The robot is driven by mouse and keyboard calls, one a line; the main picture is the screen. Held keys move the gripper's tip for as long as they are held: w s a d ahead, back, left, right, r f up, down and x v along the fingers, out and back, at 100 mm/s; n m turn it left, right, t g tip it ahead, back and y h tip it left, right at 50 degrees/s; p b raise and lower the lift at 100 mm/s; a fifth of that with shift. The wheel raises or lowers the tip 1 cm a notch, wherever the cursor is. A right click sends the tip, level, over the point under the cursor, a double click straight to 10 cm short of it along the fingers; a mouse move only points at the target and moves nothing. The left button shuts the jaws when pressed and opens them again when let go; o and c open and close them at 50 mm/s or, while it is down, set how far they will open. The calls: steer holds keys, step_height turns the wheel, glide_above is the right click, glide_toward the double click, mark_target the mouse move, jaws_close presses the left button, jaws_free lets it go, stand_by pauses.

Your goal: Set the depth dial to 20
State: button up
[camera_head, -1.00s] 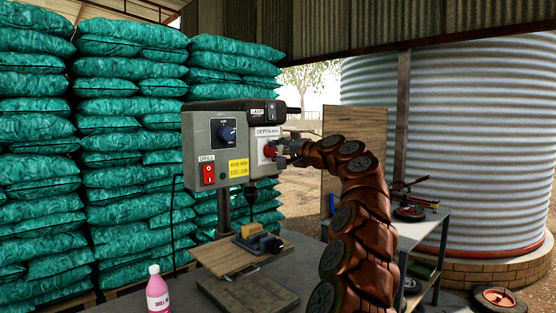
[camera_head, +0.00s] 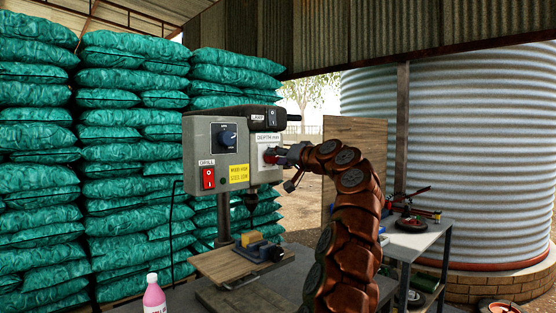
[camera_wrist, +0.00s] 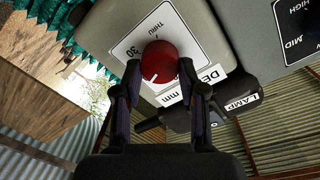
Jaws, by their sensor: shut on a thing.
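The depth dial (camera_wrist: 162,58) is a red round knob with a short white pointer mark. It sits on a white scale plate on the grey drill press head (camera_head: 214,135). In the wrist view "THRU" and "30" are readable beside the dial; the other scale marks are hidden or unclear. The white mark faces the lower left in that view, away from both labels. My gripper (camera_wrist: 159,70) is shut on the dial, one finger on each side. In the head view my gripper (camera_head: 279,158) covers most of the dial.
The press also carries a black knob (camera_head: 228,135), a red drill switch (camera_head: 208,178) and a lamp switch. A yellow-and-blue vise (camera_head: 258,247) stands below. A pink bottle (camera_head: 154,296) is at the front. Stacked green sacks (camera_head: 130,150) fill the left; a side table (camera_head: 418,240) stands right.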

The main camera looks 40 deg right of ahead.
stand_by(0.4)
steer(key=o, duration=1.1)
steer(key=shift+o, duration=0.2)
steer(key=shift+s, duration=0.15)
steer(key=s+d, duration=0.1)
steer(key=s, duration=1)
steer(key=shift+s+r, duration=0.15)
steer(key=shift+s, duration=0.15)
steer(key=shift+d, duration=0.1)
